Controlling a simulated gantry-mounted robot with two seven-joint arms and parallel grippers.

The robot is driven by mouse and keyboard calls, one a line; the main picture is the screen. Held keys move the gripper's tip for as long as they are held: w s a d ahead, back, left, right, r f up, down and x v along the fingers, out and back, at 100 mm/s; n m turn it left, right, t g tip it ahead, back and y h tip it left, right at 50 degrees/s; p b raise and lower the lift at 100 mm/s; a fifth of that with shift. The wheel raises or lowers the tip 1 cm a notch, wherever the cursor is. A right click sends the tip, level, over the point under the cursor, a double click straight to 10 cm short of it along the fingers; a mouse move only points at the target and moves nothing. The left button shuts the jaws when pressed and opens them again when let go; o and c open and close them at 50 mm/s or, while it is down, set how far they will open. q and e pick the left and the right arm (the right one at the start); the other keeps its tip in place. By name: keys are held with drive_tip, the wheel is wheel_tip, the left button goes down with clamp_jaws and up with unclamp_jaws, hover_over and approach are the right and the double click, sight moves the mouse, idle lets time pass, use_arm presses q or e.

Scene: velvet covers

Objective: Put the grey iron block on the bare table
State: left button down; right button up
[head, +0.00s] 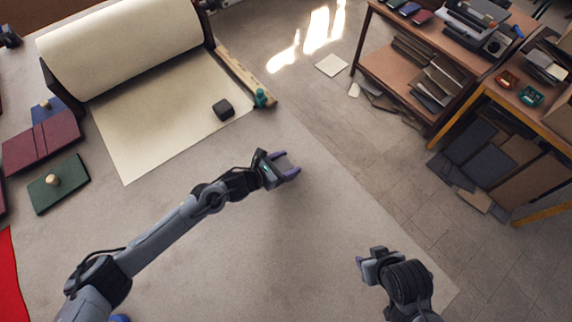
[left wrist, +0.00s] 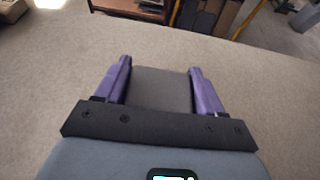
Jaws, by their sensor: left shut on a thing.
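The grey iron block (left wrist: 160,88) sits between the purple fingers of my left gripper in the left wrist view. My left gripper (head: 288,169) is shut on it, over the bare table (head: 330,215) right of the paper. The block also shows between the fingers in the head view (head: 283,163). I cannot tell whether its underside touches the table. My right gripper (head: 361,261) is near the table's right edge, apart from the block; its fingers are too unclear to read.
A dark block (head: 223,109) rests on cream paper (head: 165,115) unrolled from a large roll (head: 120,45). A teal object (head: 261,98) stands by the wooden bar (head: 240,75). A maroon cover (head: 41,143) and a green cover (head: 58,184) lie left. The table's middle is clear.

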use_arm(q)
drive_tip(key=shift+f, duration=0.55)
drive_tip(key=shift+w, duration=0.1)
use_arm(e)
drive_tip(key=shift+a, duration=0.1)
use_arm(q)
drive_tip(key=shift+f, duration=0.1)
use_arm(e)
drive_tip(key=shift+f, duration=0.1)
use_arm(q)
drive_tip(key=c, duration=0.6)
unclamp_jaws()
drive_tip(key=shift+f, duration=0.25)
use_arm(e)
drive_tip(key=shift+f, duration=0.1)
use_arm(q)
drive_tip(key=o, duration=0.5)
drive_tip(key=shift+r, duration=0.15)
